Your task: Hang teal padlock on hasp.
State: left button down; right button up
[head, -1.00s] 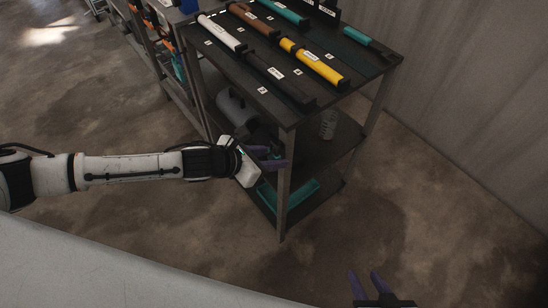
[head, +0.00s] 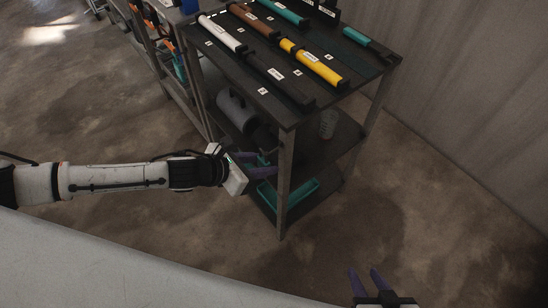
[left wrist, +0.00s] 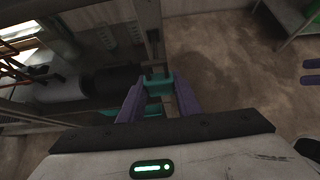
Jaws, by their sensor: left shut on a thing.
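My left gripper (head: 268,168) is in front of the cart's lower part, beside its near leg. In the left wrist view its purple fingers (left wrist: 150,97) are shut on a small teal thing (left wrist: 158,87), which looks like the teal padlock. The fingers hide part of it, and its shackle cannot be made out. A metal post stands just beyond it; I cannot tell if they touch. No hasp can be clearly made out. My right gripper (head: 363,269) is at the bottom of the head view, its fingers apart and empty.
The dark cart (head: 345,77) has labelled white, brown, yellow and teal bars on top. A teal tray (head: 300,192) lies on its bottom shelf, and a grey cylinder (head: 236,110) is on a shelf. Floor to the right is clear, up to a ribbed wall (head: 460,90).

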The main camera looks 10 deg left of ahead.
pick_arm(q)
jog(key=shift+s+a, duration=0.9)
jog(key=shift+s, duration=0.25)
jog(key=shift+s+a, duration=0.9)
jog(key=shift+s, duration=0.25)
